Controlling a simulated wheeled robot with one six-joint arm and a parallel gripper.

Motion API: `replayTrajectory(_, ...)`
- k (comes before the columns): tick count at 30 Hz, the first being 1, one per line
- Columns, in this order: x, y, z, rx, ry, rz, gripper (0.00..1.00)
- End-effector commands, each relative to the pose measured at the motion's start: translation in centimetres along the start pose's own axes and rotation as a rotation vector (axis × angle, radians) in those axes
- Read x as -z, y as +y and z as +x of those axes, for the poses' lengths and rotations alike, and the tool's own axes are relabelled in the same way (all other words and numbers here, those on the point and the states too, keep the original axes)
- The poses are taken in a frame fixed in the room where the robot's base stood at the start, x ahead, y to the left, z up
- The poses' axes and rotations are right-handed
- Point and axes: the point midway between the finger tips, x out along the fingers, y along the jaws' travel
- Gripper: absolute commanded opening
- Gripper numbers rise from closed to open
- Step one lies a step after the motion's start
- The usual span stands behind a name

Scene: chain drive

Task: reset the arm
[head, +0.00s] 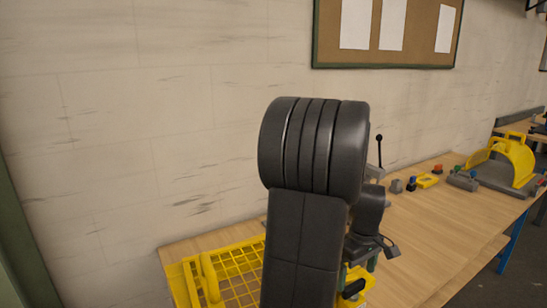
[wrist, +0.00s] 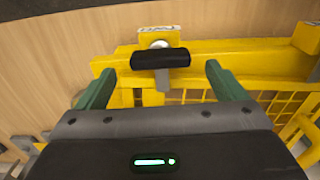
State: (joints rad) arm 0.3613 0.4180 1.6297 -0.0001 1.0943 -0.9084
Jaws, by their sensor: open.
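My gripper (wrist: 160,78) is open in the wrist view, with its two green fingers spread wide. A black handle bar (wrist: 160,59) on a short grey stem lies between the fingertips, with a visible gap on both sides. The handle is in front of a yellow frame (wrist: 235,58) with a mesh panel. In the head view my dark arm fills the middle and hides most of my gripper; bits of green finger show low beside it. I cannot tell how far the fingertips are above the handle.
A yellow mesh guard (head: 232,270) stands on the wooden bench (head: 425,235), left of my arm. Small coloured control boxes (head: 428,181) and a yellow arched guard (head: 515,157) stand to the right. A pale wall (head: 120,130) runs behind. The bench front at right looks clear.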

Motion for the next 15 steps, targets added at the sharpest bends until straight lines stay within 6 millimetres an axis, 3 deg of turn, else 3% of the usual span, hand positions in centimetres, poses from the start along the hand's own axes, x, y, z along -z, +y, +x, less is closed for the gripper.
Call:
replayTrajectory(7,0.0,0.0,3.6,0.002,-0.001,0.000,0.91)
replayTrajectory(15,0.0,0.0,4.2,-0.001,0.001,0.018,0.91)
